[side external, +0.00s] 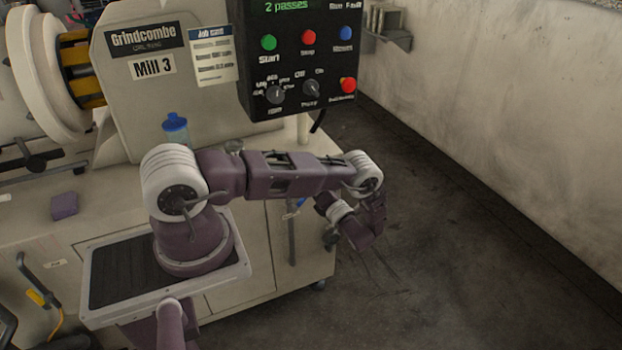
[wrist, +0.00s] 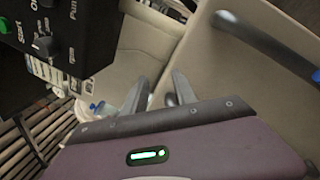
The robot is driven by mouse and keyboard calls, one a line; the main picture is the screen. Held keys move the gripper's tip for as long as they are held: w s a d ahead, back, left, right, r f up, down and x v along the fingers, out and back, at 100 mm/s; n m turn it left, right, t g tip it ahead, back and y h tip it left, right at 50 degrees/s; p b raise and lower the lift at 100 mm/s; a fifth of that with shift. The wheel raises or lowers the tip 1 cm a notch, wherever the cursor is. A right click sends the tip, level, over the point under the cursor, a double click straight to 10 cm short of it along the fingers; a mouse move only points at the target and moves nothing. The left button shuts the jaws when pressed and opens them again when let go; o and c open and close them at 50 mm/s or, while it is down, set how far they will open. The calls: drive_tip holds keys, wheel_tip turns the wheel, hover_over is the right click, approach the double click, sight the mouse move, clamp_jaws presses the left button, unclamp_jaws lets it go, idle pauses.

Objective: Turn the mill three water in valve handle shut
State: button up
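In the side view, a small blue handle (side external: 293,211) sits on a grey vertical pipe (side external: 291,240) on the front of the mill cabinet, partly behind my arm. Its label is not readable, so I cannot confirm that it is the mill three water in valve. My gripper (side external: 384,266) is to the right of it and lower in the picture, over the dark floor, apart from the handle. In the wrist view my two fingers (wrist: 158,92) stand apart with nothing between them. A blurred grey-blue bar (wrist: 265,45) crosses the upper right there; I cannot tell whether it is the handle.
The black control box (side external: 300,50) hangs above my arm and also fills the wrist view's upper left (wrist: 60,35). A blue-capped bottle (side external: 175,130) stands behind my arm. A purple block (side external: 64,205) lies on the left. Floor (side external: 450,260) to the right is clear.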

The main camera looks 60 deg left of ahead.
wheel_tip(320, 180, up, 5)
drive_tip(key=shift+w+f, duration=0.1)
clamp_jaws()
drive_tip(key=s+d+m+t+h, duration=0.6)
drive_tip(key=s+d+m+t, duration=0.35)
drive_tip(key=m, duration=1.05)
drive_tip(key=w+a+f+g, duration=0.2)
drive_tip(key=w+a+f, duration=0.3)
drive_tip(key=a+f, duration=0.2)
drive_tip(key=shift+a+f, duration=0.35)
drive_tip(key=shift+f, duration=0.8)
